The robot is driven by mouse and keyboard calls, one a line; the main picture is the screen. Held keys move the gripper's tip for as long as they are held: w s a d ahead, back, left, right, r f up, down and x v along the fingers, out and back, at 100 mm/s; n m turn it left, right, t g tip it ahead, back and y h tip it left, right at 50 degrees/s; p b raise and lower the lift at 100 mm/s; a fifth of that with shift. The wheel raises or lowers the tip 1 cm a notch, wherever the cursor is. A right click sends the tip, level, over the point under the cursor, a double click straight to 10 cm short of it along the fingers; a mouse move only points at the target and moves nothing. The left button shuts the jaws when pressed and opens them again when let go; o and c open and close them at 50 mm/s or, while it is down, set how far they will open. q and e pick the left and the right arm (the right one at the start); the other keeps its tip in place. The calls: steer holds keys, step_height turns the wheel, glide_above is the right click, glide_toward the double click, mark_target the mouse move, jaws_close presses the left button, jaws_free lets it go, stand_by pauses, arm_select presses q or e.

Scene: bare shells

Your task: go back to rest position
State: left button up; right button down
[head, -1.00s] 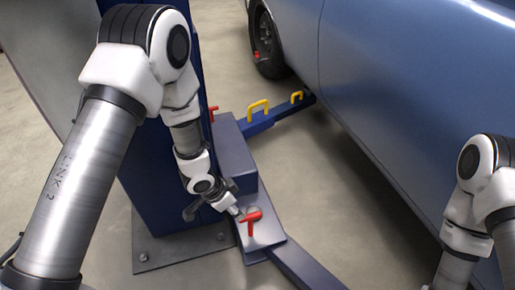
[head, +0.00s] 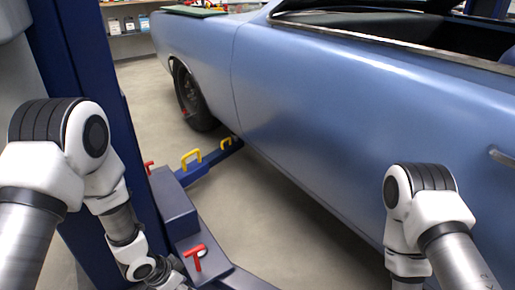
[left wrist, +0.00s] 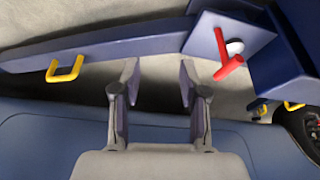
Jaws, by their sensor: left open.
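My left arm comes in from the left in the head view, with its wrist low near the bottom edge; its fingers are hard to make out there. In the left wrist view my left gripper (left wrist: 158,90) is open, with nothing between its fingers. A red T-shaped handle (head: 194,257) sits on the blue lift arm's base, just right of my left wrist. In the left wrist view the red handle (left wrist: 228,60) is right of the fingers and apart from them. My right arm is at the lower right; its gripper is out of view.
A blue lift post (head: 82,90) stands close beside my left arm. A blue car (head: 330,120) fills the right side. The lift arm (head: 212,170) carries yellow handles (head: 191,158) and reaches under the car. Grey floor (head: 290,225) shows between them.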

arm_select(q)
steer(key=s+a+r+n+g+y+p, duration=0.1)
steer(key=s+a+r+n+p, duration=0.2)
steer(key=s+r+p, duration=0.8)
steer(key=s+a+r+n+g+y+p, duration=0.2)
steer(key=s+r+n+p, duration=0.4)
steer(key=p, duration=1.7)
steer(key=s+a+r, duration=0.1)
steer(key=s+r, duration=0.4)
steer(key=r, duration=0.4)
steer(key=shift+s+r, duration=0.15)
steer(key=shift+s, duration=0.2)
